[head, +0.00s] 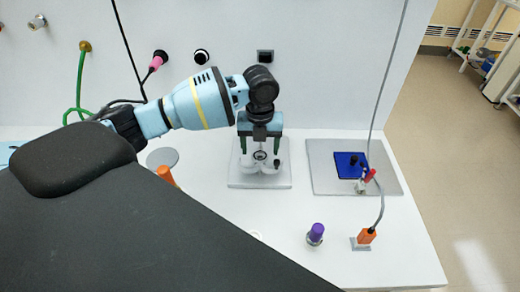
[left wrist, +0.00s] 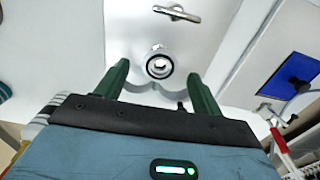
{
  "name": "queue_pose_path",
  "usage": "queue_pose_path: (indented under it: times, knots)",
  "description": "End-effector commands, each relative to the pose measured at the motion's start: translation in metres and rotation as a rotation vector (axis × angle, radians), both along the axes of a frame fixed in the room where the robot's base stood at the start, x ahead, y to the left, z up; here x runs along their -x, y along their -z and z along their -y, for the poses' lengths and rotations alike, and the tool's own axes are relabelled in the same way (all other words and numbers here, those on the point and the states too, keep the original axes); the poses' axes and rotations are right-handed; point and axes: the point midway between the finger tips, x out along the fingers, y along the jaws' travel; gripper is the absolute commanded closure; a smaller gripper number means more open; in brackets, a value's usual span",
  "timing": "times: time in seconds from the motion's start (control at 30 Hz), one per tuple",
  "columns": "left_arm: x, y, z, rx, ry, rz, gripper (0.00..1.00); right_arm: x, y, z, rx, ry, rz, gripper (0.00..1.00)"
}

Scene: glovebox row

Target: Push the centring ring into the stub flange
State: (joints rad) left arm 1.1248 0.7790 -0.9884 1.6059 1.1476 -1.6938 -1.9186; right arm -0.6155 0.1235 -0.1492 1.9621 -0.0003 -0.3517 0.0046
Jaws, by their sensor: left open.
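The stub flange (head: 272,166) is a white fitting on a pale base plate (head: 240,182) in the middle of the bench. At its mouth shows a dark round ring with a light centre, which looks like the centring ring (head: 260,155); it also shows in the left wrist view (left wrist: 160,67). I cannot tell how deep it sits. My left gripper (head: 260,150) is above the flange, pointing down, its green fingers apart on either side of the ring. My right gripper is out of view.
On the right, a grey tray (head: 390,185) holds a blue pad (head: 346,166) and small fittings. In front are a purple-capped part (head: 316,234) and an orange connector (head: 366,237) with a cable. A grey disc (head: 162,157) lies left. The wall stands close behind.

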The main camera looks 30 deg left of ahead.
Motion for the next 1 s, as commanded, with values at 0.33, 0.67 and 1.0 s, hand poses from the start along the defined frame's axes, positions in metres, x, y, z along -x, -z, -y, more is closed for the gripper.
queue_pose_path:
  times: [0.33, 0.67, 1.0]
  knots:
    - [-0.001, -0.052, 0.0, -0.001, -0.001, 0.003, 0.32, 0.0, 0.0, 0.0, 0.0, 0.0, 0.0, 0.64]
    - [0.0, -0.06, 0.0, -0.001, 0.0, 0.001, 0.32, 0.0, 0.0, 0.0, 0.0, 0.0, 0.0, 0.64]
    - [0.0, -0.06, 0.0, 0.0, 0.0, 0.001, 0.32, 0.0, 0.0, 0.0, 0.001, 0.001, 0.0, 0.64]
